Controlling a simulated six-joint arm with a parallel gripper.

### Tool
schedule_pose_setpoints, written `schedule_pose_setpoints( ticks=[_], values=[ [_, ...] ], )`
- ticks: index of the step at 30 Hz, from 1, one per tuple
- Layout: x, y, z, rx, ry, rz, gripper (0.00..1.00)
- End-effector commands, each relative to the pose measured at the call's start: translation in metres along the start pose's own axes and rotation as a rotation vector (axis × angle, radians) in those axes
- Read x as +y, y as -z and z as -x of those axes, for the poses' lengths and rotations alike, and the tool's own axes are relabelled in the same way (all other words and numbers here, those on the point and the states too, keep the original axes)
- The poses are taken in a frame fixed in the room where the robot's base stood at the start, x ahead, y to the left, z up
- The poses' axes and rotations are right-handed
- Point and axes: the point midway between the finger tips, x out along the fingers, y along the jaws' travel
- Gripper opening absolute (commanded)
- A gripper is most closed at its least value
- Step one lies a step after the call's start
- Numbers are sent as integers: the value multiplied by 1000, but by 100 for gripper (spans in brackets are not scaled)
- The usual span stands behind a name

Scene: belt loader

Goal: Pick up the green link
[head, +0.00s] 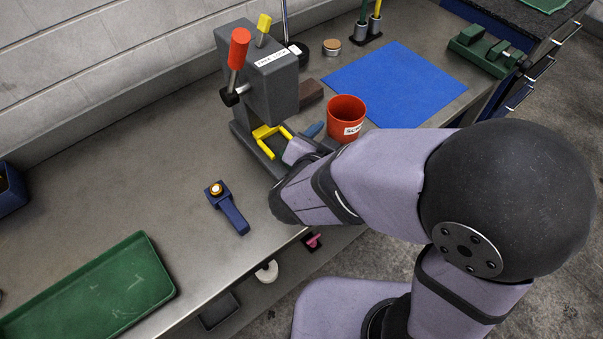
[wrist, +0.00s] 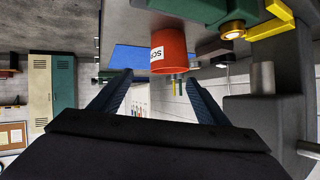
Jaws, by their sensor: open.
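The green link (wrist: 210,46) shows in the upper right of the wrist view, with a brass-coloured ring (wrist: 232,30) at one end. It lies close to the yellow fork (wrist: 272,24) of the press. In the head view the fork (head: 268,133) is at the press foot, with a little dark green between its arms; my arm covers much of this area. My gripper (wrist: 159,78) is open, its blue fingers apart with nothing between them. The link is beyond the fingertips, up and to the right in the wrist view. In the head view the gripper is mostly hidden.
The grey press (head: 270,80) with its red-knobbed lever rises beside the fork. A red scrap cup (head: 346,112) stands close to the right, before a blue mat (head: 395,82). A blue link (head: 228,208) and a green tray (head: 95,290) are on the left.

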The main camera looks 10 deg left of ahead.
Motion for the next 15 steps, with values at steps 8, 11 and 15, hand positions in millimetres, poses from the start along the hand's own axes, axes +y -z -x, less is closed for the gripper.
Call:
schedule_pose_setpoints(
  ticks=[8,11,15],
  values=[
    [-50,-76,40,47,220,255,69],
    [-57,-86,50,58,257,298,69],
    [-61,-90,56,66,279,325,69]
  ],
)
